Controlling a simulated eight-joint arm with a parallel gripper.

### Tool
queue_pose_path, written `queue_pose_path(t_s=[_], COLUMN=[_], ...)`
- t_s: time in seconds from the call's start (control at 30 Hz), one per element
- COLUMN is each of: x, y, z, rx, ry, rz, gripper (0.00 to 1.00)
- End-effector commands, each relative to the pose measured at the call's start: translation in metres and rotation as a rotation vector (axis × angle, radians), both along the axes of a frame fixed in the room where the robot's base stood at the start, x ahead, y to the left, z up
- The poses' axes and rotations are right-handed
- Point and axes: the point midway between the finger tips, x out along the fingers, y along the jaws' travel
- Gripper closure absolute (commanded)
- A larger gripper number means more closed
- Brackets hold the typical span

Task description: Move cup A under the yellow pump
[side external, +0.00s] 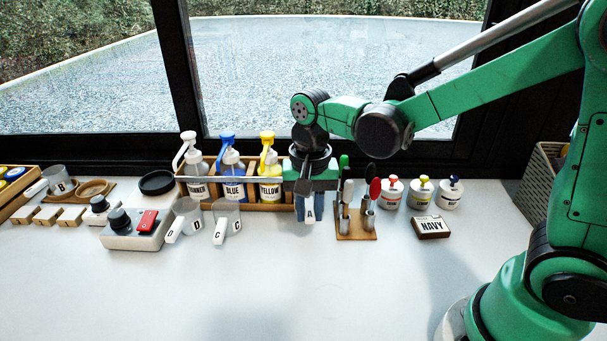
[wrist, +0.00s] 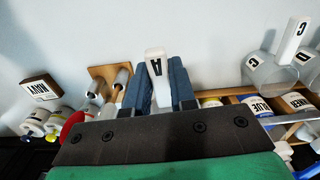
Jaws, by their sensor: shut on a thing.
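Cup A shows as a white handle marked A (side external: 309,208) in the side view, and the handle also shows in the wrist view (wrist: 156,66). My gripper (side external: 308,212) is shut on this handle, with a blue finger on each side of it. The cup's body is hidden behind the gripper. The yellow pump (side external: 267,165) is a bottle with a yellow head, labelled YELLOW, in the wooden rack (side external: 283,207). My gripper is just to the right of it in the side view.
The blue pump (side external: 231,180) and the white-headed thinner pump (side external: 194,175) stand left of the yellow one. Cups C (side external: 226,219) and D (side external: 187,216) stand in front. A wooden tool holder (side external: 356,234) is close right of my gripper. The front table is clear.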

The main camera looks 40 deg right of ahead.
Motion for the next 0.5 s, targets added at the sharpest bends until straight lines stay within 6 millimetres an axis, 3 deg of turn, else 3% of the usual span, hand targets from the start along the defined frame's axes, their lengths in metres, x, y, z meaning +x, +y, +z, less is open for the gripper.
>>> queue_pose_path(t_s=[0.13, 0.33, 0.5], x=[0.005, 0.012, 0.016], y=[0.019, 0.069, 0.079], z=[-0.002, -0.007, -0.01], rx=[0.0, 0.0, 0.0], ry=[0.0, 0.0, 0.0], rz=[0.04, 0.136, 0.157], gripper=[1.0, 1.0, 1.0])
